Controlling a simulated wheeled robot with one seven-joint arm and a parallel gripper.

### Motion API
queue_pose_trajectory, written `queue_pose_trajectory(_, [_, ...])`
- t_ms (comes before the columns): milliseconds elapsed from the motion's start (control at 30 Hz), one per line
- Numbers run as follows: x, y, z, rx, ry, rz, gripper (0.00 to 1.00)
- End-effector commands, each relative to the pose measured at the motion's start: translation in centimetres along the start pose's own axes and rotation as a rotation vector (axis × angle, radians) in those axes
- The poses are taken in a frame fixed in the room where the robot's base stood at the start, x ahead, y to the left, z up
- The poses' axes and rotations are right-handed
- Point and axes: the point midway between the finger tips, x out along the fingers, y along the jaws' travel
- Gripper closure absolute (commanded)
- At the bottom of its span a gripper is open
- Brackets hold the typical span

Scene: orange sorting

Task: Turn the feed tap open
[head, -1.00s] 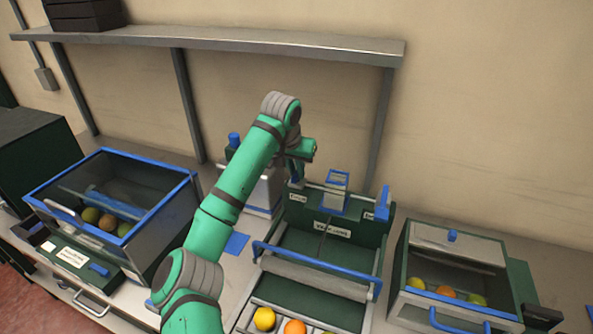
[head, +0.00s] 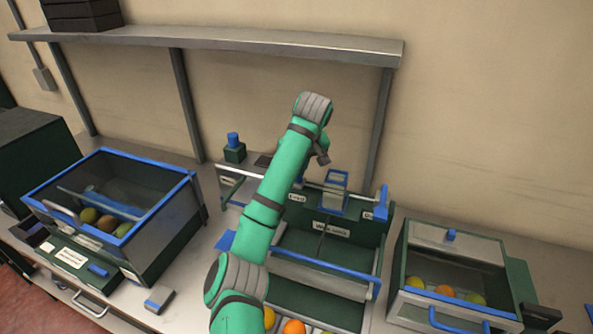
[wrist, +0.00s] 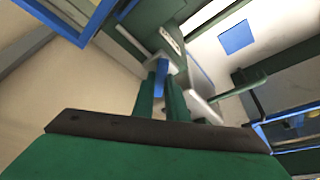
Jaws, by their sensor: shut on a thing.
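My gripper (wrist: 159,72) is shut on a narrow blue handle (wrist: 162,82), which shows between its two green fingers in the wrist view. The handle appears to be the feed tap's lever, beside a pale label on a dark green panel. In the head view my arm reaches over the left end of the washing unit's green back panel (head: 345,226). My fingers and most of the held handle are hidden there behind the arm. How far the handle is turned cannot be told.
Another blue lever (head: 382,203) stands at the panel's right end. A blue-framed bin (head: 147,171) with fruit is at left, and a lidded box (head: 455,243) with fruit at right. A metal shelf (head: 230,42) runs above. A small grey-blue block (head: 158,299) lies on the counter.

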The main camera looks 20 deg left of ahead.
Motion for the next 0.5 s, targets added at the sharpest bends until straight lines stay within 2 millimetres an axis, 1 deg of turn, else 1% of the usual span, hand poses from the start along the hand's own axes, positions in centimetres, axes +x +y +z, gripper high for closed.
queue_pose_trajectory(500, [-0.17,0.32,-0.26,-0.447,0.004,-0.189,1.00])
